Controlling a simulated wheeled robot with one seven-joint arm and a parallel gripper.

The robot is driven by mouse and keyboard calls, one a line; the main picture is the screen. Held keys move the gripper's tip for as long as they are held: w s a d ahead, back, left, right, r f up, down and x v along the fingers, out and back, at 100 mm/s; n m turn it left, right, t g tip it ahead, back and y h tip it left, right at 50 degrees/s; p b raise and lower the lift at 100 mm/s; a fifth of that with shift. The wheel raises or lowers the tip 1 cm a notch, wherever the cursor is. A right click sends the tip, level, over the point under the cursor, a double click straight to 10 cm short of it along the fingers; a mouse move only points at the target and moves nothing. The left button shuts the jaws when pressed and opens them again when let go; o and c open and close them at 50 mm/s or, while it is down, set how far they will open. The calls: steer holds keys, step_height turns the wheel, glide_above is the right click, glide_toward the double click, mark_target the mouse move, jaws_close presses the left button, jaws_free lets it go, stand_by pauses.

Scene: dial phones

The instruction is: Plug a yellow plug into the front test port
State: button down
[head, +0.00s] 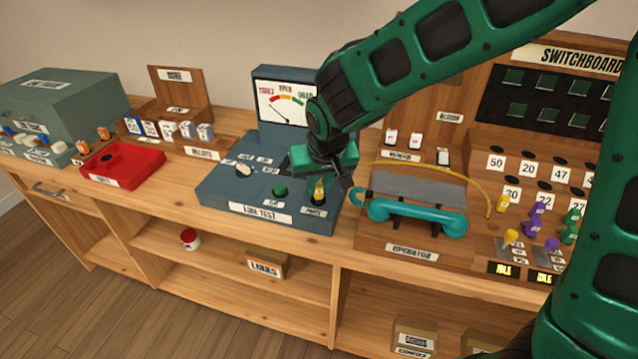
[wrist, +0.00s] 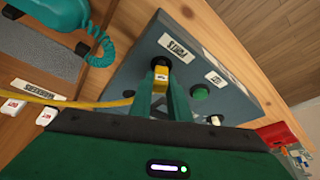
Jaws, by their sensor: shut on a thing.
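The yellow plug (head: 319,188) is upright between the fingers of my gripper (head: 328,186), at the front right of the grey-blue line test unit (head: 228,187). In the wrist view my gripper (wrist: 163,84) is shut on the plug (wrist: 162,74), with the dark port (wrist: 166,50) right at its tip. The plug's lower end meets the port in the picture; I cannot tell how deep it sits. A yellow cord (head: 420,167) runs right from the plug to the switchboard side. The meter (head: 284,103) stands at the back of the unit.
A teal handset (head: 415,213) lies close to the right on the operator panel. A green button (head: 280,191) and a white-topped knob (head: 244,170) are left of the plug. A red tray (head: 122,165) is further left.

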mark_target(318, 184)
steer(key=shift+f, duration=0.6)
steer(key=c, duration=1.4)
jaws_free()
steer(key=shift+o, duration=0.2)
steer(key=shift+r, duration=0.15)
steer(key=shift+r, duration=3.65)
